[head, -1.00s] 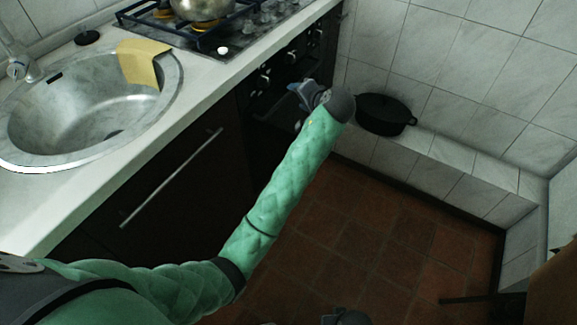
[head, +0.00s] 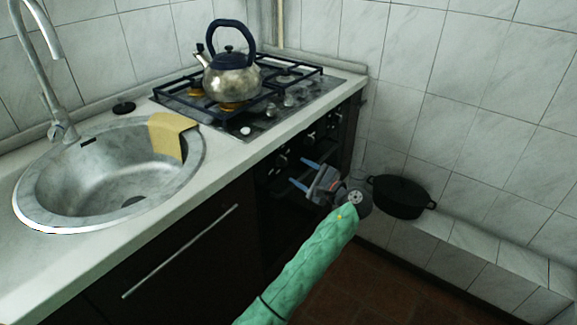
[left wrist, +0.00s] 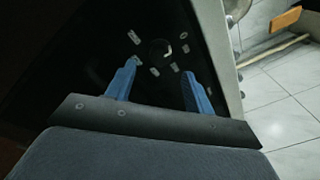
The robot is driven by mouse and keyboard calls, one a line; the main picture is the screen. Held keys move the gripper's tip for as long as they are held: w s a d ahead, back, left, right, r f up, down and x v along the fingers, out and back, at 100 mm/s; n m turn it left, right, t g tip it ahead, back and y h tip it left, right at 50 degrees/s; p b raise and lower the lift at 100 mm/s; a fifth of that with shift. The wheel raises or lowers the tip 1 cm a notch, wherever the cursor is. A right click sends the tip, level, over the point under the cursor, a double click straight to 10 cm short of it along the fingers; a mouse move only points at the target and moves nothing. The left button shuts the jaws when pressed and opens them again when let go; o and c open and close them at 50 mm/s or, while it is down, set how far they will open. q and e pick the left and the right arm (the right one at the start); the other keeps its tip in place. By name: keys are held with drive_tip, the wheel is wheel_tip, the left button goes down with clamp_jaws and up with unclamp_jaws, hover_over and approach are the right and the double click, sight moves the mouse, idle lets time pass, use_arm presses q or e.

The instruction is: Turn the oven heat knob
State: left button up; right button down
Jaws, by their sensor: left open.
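The oven's dark front panel, under the counter edge, carries a row of knobs; one knob (head: 281,160) shows left of the gripper in the head view. My left gripper (head: 301,174) is open and empty, its blue fingers pointing toward this panel. In the left wrist view, a round dark knob (left wrist: 160,50) ringed by pale marks lies ahead, between and beyond the open fingertips (left wrist: 160,72). The fingers look apart from it. Which knob sets the oven heat is too small to read. My right gripper is not in view.
A kettle (head: 231,75) stands on the gas hob (head: 240,125) above the oven. The sink (head: 60,180) with a yellow cloth (head: 172,135) is at left. A black pot (head: 400,197) sits on the tiled ledge at right, close to my left wrist. The counter edge overhangs the panel.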

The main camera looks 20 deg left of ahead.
sight(286, 163)
use_arm(q)
drive_tip(key=shift+x, duration=3)
drive_tip(key=c, duration=1)
